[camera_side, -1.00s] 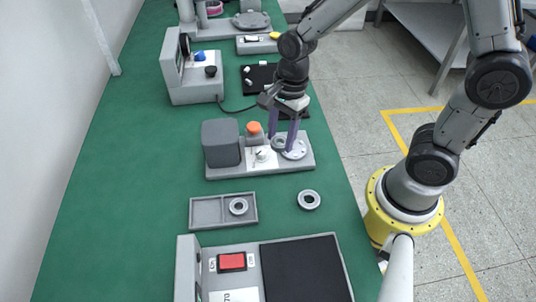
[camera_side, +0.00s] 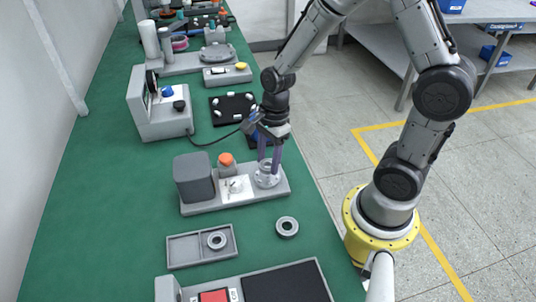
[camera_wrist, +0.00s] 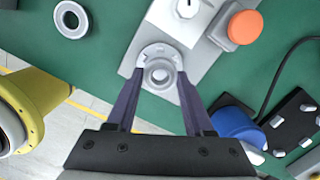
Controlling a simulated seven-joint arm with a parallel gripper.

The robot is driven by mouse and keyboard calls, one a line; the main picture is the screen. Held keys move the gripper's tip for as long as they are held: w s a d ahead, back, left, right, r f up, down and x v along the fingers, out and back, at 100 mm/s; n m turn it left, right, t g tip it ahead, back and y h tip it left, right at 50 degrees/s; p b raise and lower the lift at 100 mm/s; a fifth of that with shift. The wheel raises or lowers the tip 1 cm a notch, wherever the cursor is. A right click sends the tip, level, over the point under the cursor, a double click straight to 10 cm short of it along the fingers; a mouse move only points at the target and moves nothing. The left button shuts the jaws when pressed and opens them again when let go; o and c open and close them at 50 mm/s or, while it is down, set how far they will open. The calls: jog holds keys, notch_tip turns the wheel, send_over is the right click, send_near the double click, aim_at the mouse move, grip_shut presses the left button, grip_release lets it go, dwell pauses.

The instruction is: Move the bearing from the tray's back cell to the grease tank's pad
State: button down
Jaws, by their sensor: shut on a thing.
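My gripper (camera_side: 267,170) is shut on a grey ring-shaped bearing (camera_wrist: 150,78), which also shows between the fingertips (camera_wrist: 160,83) in the wrist view. The bearing is over the round light pad (camera_side: 276,183) at the right end of the grease tank's base; I cannot tell whether it touches the pad. The grey tank block (camera_side: 193,178) and an orange button (camera_side: 226,159) are left of the pad.
A loose bearing (camera_side: 279,230) lies on the green table right of the tray. A black tray with white parts (camera_side: 232,103) and a blue part (camera_wrist: 237,127) are behind the pad. A grey machine (camera_side: 160,115) stands at the back left. The table's left strip is clear.

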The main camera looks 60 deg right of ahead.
jog(key=shift+f, duration=0.1)
dwell(0.3)
jog(key=shift+f, duration=0.45)
jog(key=shift+f, duration=0.15)
jog(key=shift+f, duration=0.4)
jog(key=shift+f, duration=0.25)
dwell(0.4)
jog(key=shift+c, duration=1)
grip_release()
